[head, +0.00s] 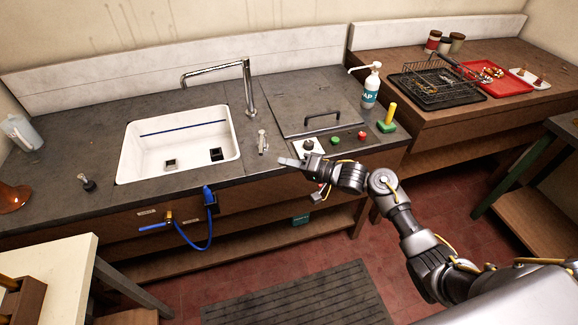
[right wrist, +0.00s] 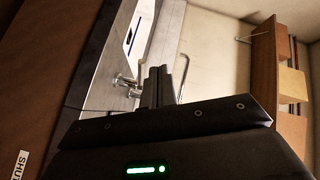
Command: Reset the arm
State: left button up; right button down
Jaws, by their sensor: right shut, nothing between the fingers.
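My right arm reaches in from the lower right in the head view, over the front edge of the counter. Its gripper (head: 292,163) is shut and empty, with the fingers pointing left near the counter's front edge. In the right wrist view the closed fingers (right wrist: 157,86) stand together in the middle with nothing between them. My left gripper and left arm are not in view.
A white sink (head: 130,160) and a tap (head: 247,85) lie left of my gripper. A soap bottle (head: 371,88), a green sponge (head: 386,127) and control buttons are to its right. A black rack (head: 440,98) and red tray (head: 512,86) stand farther right.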

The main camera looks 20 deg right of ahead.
jog(key=shift+s+d+r, duration=0.1)
jog(key=shift+s+r, duration=0.05)
jog(key=shift+s, duration=0.6)
